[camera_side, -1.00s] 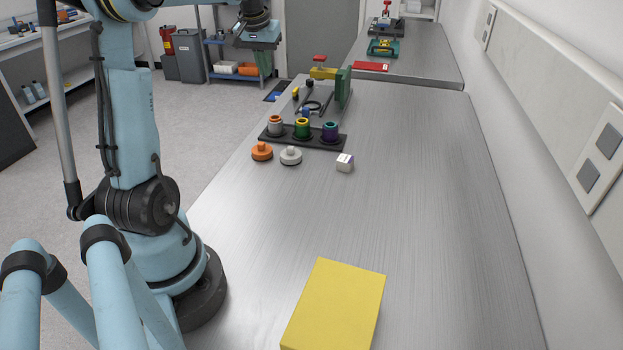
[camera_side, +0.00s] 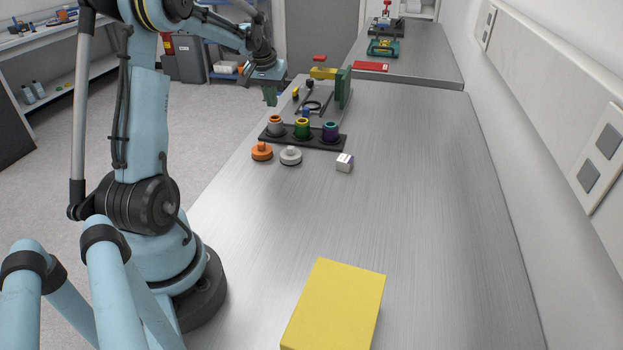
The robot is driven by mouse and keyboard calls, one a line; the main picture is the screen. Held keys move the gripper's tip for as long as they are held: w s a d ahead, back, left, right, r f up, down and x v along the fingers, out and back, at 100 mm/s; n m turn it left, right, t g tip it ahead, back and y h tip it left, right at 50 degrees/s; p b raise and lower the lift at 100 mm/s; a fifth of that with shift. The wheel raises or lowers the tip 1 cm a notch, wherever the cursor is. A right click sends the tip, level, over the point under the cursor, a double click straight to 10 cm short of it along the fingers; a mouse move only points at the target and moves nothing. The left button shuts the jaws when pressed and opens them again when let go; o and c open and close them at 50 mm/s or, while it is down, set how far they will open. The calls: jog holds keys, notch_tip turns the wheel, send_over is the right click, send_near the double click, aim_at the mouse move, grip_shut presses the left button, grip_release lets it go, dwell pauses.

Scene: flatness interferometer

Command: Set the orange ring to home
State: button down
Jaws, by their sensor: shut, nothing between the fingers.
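An orange ring shows as the rim (camera_side: 275,118) of the grey cylinder at the left end of a black rack (camera_side: 318,143). An orange round piece with a small knob (camera_side: 261,152) lies on the bench in front of the rack; I cannot tell for sure which of the two the task names. My gripper (camera_side: 270,98) hangs at the bench's left edge, behind and left of the rack. It is shut and empty, apart from both orange things. Its fingers look small and dark green here.
The rack also holds a green cylinder (camera_side: 302,130) and a purple one (camera_side: 330,133). A grey-white knobbed piece (camera_side: 290,156) and a small white box (camera_side: 344,162) stand nearby. A green upright (camera_side: 343,87) rises behind. A yellow block (camera_side: 335,305) lies in front; the bench's middle is clear.

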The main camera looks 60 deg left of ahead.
aim_at(274, 120)
jog(key=shift+f, duration=1.95)
jog(key=shift+f, duration=1)
jog(key=shift+r, duration=0.55)
jog(key=v, duration=1.3)
jog(key=shift+w+a+r, duration=0.25)
jog(key=shift+r, duration=0.25)
jog(key=shift+d, duration=0.1)
